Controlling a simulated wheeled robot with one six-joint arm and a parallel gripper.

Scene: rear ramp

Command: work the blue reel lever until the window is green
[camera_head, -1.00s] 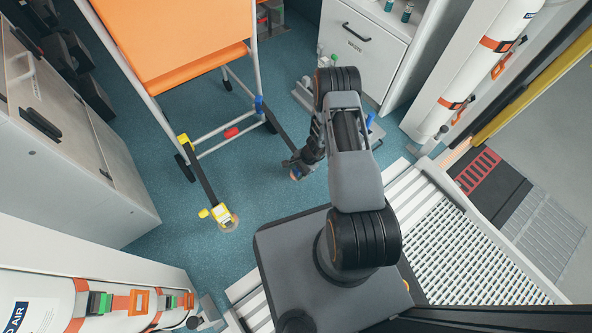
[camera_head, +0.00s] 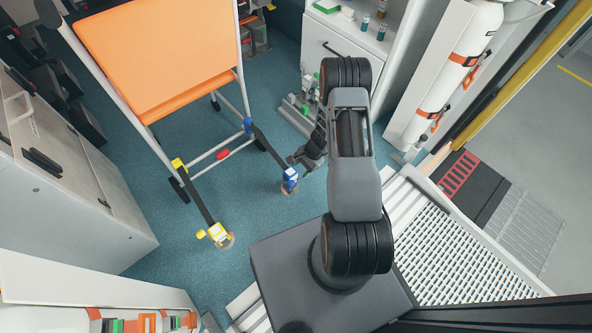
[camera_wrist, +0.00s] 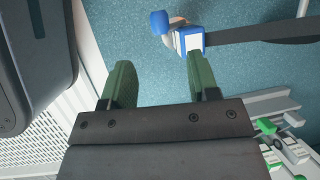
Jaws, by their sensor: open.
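The blue reel (camera_head: 290,177) is a small blue and white block on the floor, at the end of a dark strap from the orange chair. In the wrist view the reel (camera_wrist: 192,38) is at the top, with its rounded blue lever (camera_wrist: 160,22) sticking out to the left. I cannot make out the window or its colour. My gripper (camera_head: 305,160) is just right of and above the reel in the head view. In the wrist view its green fingers (camera_wrist: 160,78) are apart and empty, and the lever is beyond the gap between them, not gripped.
The orange chair (camera_head: 160,60) stands at the upper left. A yellow reel (camera_head: 218,233) with its own strap is to the left. A rail with green and white parts (camera_head: 300,110) lies by the white cabinet. Blue floor is open around the reel.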

